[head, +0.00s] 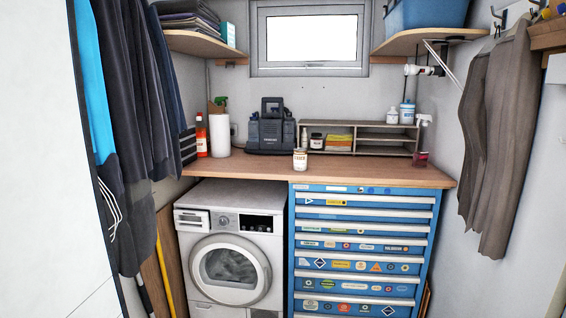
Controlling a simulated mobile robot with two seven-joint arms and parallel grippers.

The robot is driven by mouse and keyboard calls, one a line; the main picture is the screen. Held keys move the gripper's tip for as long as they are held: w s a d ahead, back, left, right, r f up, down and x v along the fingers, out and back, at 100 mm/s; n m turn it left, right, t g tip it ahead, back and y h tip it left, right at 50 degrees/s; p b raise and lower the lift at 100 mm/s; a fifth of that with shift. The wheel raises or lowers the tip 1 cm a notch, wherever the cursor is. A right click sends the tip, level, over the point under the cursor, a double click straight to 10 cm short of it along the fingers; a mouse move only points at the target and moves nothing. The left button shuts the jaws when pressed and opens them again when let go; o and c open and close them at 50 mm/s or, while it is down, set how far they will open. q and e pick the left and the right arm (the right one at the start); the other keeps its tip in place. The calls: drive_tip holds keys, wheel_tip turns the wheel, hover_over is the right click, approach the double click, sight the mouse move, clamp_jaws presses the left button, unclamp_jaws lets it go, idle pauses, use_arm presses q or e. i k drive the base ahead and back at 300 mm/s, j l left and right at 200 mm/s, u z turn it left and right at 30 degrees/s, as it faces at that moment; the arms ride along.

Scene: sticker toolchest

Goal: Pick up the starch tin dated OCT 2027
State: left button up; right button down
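A small cream tin or jar (300,160) with a label stands upright near the front edge of the wooden worktop (240,168), above the left end of the blue drawer chest. Its lettering is too small to read, so I cannot tell whether it is starch or what date it bears. No tin with a readable OCT 2027 date shows. Neither of my grippers is in the head view.
A dark tool case (271,132) and a paper roll (220,136) stand left on the worktop. Below are a washing machine (230,250) and a stickered blue drawer chest (362,214). Clothes hang on both sides.

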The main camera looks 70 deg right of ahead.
sight(300, 154)
drive_tip(key=i+z, duration=0.1)
drive_tip(key=z, duration=0.4)
drive_tip(key=i+z, duration=0.1)
drive_tip(key=z, duration=0.4)
drive_tip(key=j, duration=0.1)
